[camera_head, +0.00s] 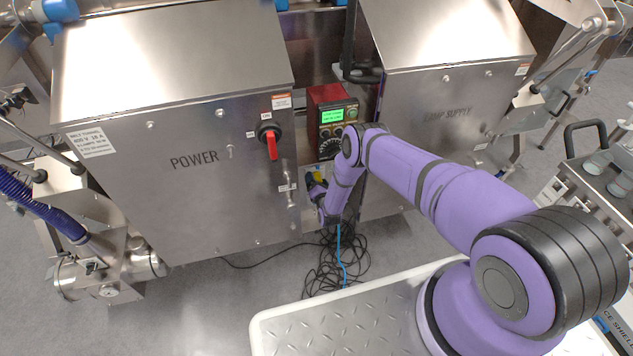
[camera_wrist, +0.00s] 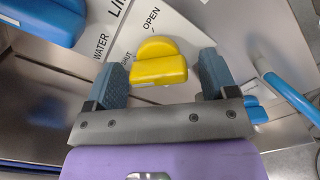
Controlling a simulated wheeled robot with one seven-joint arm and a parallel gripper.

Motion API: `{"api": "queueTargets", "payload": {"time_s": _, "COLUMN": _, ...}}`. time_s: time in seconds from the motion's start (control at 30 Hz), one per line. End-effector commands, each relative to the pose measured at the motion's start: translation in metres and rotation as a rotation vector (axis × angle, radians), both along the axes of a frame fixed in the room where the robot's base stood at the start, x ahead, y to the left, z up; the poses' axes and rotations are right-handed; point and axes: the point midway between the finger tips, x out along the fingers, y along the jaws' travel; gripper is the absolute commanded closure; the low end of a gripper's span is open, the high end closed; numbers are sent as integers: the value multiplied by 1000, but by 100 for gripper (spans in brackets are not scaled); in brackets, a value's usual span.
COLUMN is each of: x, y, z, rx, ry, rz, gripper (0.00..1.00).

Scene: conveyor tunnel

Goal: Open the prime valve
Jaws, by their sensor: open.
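A yellow valve handle (camera_wrist: 158,66) sits in the middle of the wrist view on a pale plate marked OPEN and SHUT. It also shows as a small yellow patch (camera_head: 319,176) in the head view, partly covered by my gripper. My gripper (camera_wrist: 163,72) is open, with one blue-grey finger on each side of the handle. The fingers look apart from it, with a gap on both sides. In the head view my gripper (camera_head: 316,186) is low between the two steel cabinets, mostly hidden by the wrist.
Blue handles stand left (camera_wrist: 45,18) and right (camera_wrist: 286,95) of the yellow one. The POWER cabinet (camera_head: 190,200) with a red switch (camera_head: 271,145) is left of my arm; the LAMP SUPPLY cabinet (camera_head: 440,120) is right. A red control box (camera_head: 330,118) is above. Black cables (camera_head: 335,262) lie below.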

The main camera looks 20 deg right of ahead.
Motion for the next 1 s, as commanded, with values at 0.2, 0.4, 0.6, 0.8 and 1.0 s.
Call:
{"api": "queueTargets", "payload": {"time_s": 0.2, "x": 0, "y": 0, "z": 0, "rx": 0, "ry": 0, "rz": 0, "gripper": 47}}
{"api": "queueTargets", "payload": {"time_s": 0.4, "x": 0, "y": 0, "z": 0, "rx": 1, "ry": 0, "rz": 0, "gripper": 71}}
{"api": "queueTargets", "payload": {"time_s": 0.6, "x": 0, "y": 0, "z": 0, "rx": 24, "ry": 0, "rz": 1, "gripper": 70}}
{"api": "queueTargets", "payload": {"time_s": 0.8, "x": 0, "y": 1, "z": 1, "rx": 112, "ry": -1, "rz": 1, "gripper": 70}}
{"api": "queueTargets", "payload": {"time_s": 1.0, "x": 0, "y": 2, "z": 2, "rx": 270, "ry": -1, "rz": 2, "gripper": 70}}
